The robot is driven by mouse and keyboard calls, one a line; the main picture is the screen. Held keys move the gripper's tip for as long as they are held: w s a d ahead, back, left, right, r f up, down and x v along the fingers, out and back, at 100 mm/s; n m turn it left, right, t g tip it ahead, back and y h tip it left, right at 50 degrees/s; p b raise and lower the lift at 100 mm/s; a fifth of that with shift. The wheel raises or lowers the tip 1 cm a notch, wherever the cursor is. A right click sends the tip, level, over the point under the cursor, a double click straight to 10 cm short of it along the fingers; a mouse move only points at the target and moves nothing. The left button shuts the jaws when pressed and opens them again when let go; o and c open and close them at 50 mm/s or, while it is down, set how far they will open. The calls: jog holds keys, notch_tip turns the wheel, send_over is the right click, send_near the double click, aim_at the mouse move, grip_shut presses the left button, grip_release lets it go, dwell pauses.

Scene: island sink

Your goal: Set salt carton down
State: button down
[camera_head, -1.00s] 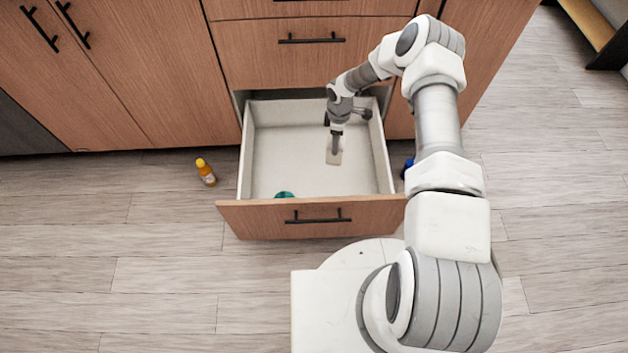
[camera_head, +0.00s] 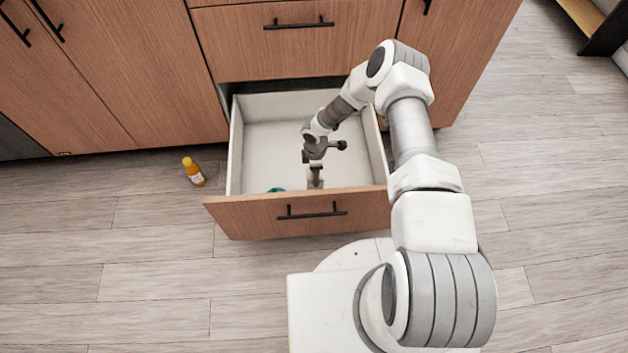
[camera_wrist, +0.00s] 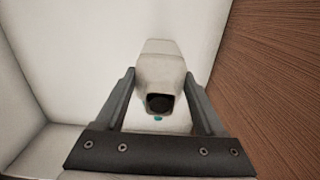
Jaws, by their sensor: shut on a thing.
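The salt carton (camera_wrist: 161,75) is a pale, off-white box with a dark round spot on the end facing the wrist camera. My gripper (camera_wrist: 160,88) is shut on it, with one finger on each side. In the head view my gripper (camera_head: 316,180) is inside the open drawer (camera_head: 233,150), close behind its front panel. Only a small pale part of the carton shows there, around the fingers. Whether the carton touches the drawer floor cannot be told.
A teal object (camera_head: 276,189) lies in the drawer near the front panel, mostly hidden by it. The drawer's back and left floor is clear.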

jog(key=f, duration=0.1)
jog(key=f+b, duration=0.1)
jog(key=f, duration=0.1)
jog(key=f+b, duration=0.1)
jog(key=shift+s+a+f, duration=0.2)
jog(key=shift+s+f, duration=0.05)
jog(key=shift+r, duration=0.1)
grip_release()
notch_tip(320, 180, up, 12)
jog(key=p, duration=0.4)
jog(key=shift+r+p, duration=0.1)
jog(key=shift+p, duration=0.2)
